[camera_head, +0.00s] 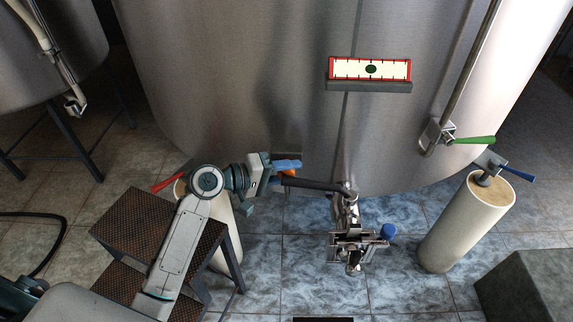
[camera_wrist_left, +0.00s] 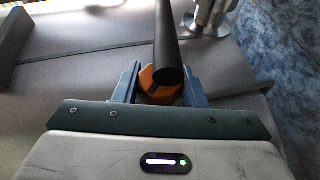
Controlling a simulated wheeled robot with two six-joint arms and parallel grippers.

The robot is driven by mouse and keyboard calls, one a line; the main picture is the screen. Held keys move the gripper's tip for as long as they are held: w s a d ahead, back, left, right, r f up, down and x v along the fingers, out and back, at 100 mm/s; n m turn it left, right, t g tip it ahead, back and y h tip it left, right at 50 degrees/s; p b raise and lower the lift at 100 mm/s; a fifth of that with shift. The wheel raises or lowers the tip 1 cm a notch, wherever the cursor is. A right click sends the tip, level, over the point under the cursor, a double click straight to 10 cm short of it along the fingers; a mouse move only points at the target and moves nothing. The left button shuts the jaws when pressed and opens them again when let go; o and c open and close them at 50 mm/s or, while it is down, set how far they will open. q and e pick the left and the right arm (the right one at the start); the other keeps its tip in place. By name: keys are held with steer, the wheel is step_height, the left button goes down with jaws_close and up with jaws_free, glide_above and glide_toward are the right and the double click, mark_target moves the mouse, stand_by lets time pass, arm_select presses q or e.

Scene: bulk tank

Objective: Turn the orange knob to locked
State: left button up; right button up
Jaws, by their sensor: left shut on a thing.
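The orange knob (camera_head: 289,172) is low on the front of the big steel tank, mostly covered by my left gripper in the head view. My left gripper (camera_head: 286,165) has its blue fingers closed around it. In the left wrist view the orange knob (camera_wrist_left: 160,85) sits between the two blue fingers (camera_wrist_left: 160,88), with a black bar (camera_wrist_left: 168,45) in front of it that hides part of it. The lock marking cannot be seen. My right gripper is not in view.
A black handle (camera_head: 315,184) leads to a metal valve (camera_head: 350,230) with a blue knob. A dark stepped stand (camera_head: 135,225) is at left. A green-handled valve (camera_head: 470,140) and a pale post (camera_head: 465,220) are at right. Blue-grey floor lies between.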

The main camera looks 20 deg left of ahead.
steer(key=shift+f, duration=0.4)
arm_select(q)
steer(key=o, duration=1)
steer(key=v, duration=1)
steer(key=shift+s+a+r+b, duration=0.15)
steer(key=shift+s+a+b, duration=0.1)
steer(key=shift+b, duration=0.15)
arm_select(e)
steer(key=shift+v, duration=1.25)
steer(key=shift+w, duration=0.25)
